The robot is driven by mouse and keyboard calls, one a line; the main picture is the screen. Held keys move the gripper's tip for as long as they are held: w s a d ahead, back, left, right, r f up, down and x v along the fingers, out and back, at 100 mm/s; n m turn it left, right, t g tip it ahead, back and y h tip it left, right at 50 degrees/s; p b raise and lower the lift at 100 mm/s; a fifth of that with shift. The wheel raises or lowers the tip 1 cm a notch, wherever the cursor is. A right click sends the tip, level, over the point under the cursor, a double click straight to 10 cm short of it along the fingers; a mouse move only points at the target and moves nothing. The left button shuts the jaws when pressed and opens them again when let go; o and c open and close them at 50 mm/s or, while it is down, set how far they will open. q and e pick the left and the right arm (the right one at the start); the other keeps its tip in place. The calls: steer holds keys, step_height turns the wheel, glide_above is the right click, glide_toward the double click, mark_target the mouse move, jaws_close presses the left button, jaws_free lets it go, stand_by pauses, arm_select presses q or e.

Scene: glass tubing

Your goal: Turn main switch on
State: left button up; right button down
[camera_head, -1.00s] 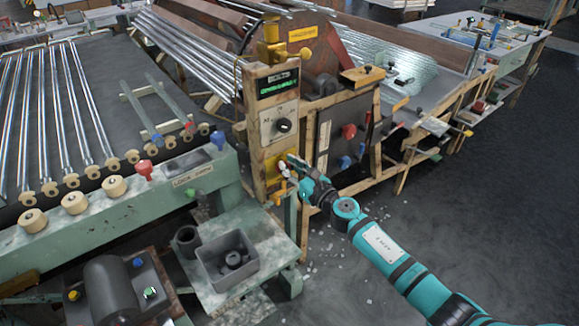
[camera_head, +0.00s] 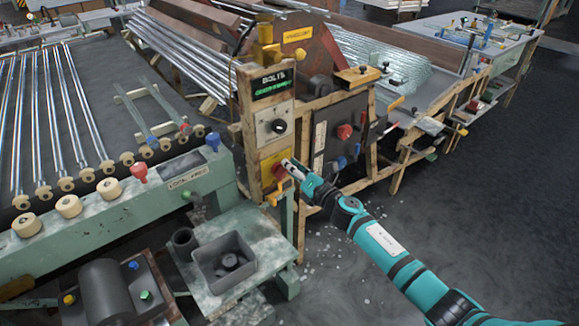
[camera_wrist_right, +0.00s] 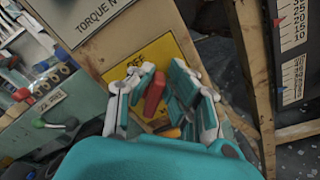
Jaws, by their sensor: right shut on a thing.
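The main switch is a red handle (camera_head: 278,172) on a yellow plate (camera_head: 267,163), low on the wooden-framed control column. In the right wrist view the red handle (camera_wrist_right: 154,94) stands between my finger pads, leaning slightly to the right in the picture. The yellow plate (camera_wrist_right: 148,52) behind it carries dark lettering, partly covered by the fingers. My right gripper (camera_head: 287,170) reaches the plate from the right and is shut on the red handle; its fingers also show in the right wrist view (camera_wrist_right: 158,95). My left gripper is not in view.
A dial (camera_head: 278,126) and a green-lit display (camera_head: 272,85) sit above the switch. An orange lever (camera_head: 278,194) hangs just below. A dark panel (camera_head: 340,135) with red and blue knobs stands to the right. A grey bin (camera_head: 224,262) stands at the lower left.

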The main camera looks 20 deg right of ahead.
steer(key=shift+w+d+f+m, duration=0.1)
steer(key=shift+f+m, duration=0.25)
steer(key=shift+m, duration=1.05)
steer(key=shift+s+d+f+m, duration=0.15)
steer(key=shift+f+m, duration=0.15)
steer(key=shift+m, duration=1.1)
steer(key=shift+w+d+f+m, duration=0.15)
steer(key=shift+f+m, duration=0.2)
steer(key=shift+m, duration=1.05)
steer(key=shift+p, duration=0.3)
steer(key=c, duration=1.3)
jaws_free()
steer(key=v, duration=1.2)
